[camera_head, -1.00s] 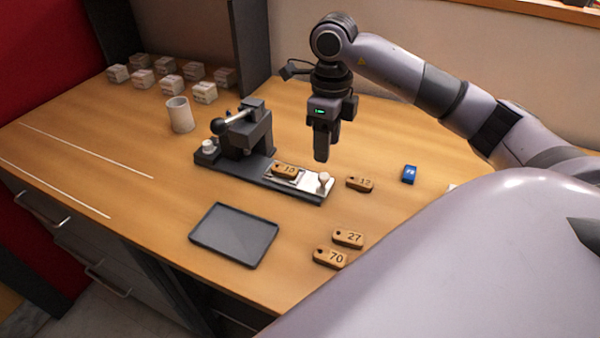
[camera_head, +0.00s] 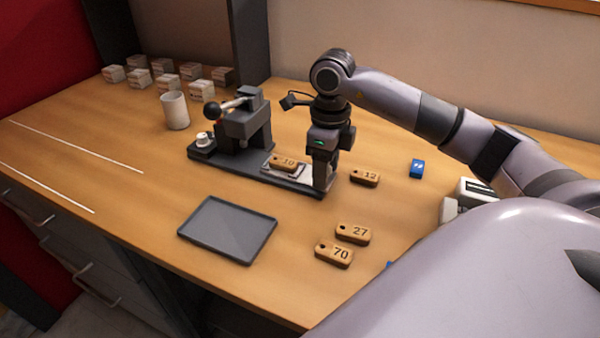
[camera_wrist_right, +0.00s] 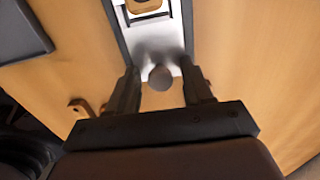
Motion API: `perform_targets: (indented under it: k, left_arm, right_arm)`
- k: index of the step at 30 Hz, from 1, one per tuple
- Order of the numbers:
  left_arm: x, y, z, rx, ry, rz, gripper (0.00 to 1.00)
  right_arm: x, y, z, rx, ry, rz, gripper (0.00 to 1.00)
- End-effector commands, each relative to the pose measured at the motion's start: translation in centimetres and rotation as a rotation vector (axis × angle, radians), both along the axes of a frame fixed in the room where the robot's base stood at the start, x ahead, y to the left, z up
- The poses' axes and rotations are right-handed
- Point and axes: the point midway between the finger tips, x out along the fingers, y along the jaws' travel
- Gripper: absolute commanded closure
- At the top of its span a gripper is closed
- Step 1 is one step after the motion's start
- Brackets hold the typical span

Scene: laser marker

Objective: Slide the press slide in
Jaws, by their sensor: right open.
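The press (camera_head: 244,128) stands on a dark base rail on the table, its ball-ended lever pointing left. The light metal press slide (camera_head: 298,172) sticks out at the right end of the rail, carrying a wooden tag marked 10 (camera_head: 285,162). My right gripper (camera_head: 324,186) is lowered at the slide's outer end, in front of its knob. In the right wrist view the slide (camera_wrist_right: 158,42) runs away from me, and its round knob (camera_wrist_right: 160,77) sits between the open fingers (camera_wrist_right: 160,90), with gaps on both sides. My left gripper is not in view.
A dark tray (camera_head: 228,229) lies in front of the press. Wooden tags marked 12 (camera_head: 364,177), 27 (camera_head: 352,233) and 70 (camera_head: 333,254) lie to the right. A white cup (camera_head: 175,110) and several small boxes (camera_head: 165,83) stand back left.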

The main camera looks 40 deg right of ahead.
Motion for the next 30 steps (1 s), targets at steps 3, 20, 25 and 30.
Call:
perform_targets:
  k: [3,20,25,30]
  left_arm:
    - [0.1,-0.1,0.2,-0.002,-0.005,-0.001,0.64]
    - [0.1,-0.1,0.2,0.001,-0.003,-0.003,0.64]
    - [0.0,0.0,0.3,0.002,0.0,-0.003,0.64]
    - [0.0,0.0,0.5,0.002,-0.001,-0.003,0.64]
  right_arm:
    - [-0.2,0.0,-0.6,-0.002,0.012,0.0,0.49]
    - [0.7,0.6,-0.8,-0.001,0.017,0.001,0.88]
    - [1.6,1.1,-0.8,-0.001,0.017,0.002,0.88]
    - [2.6,1.5,-0.8,-0.002,0.016,0.002,0.88]
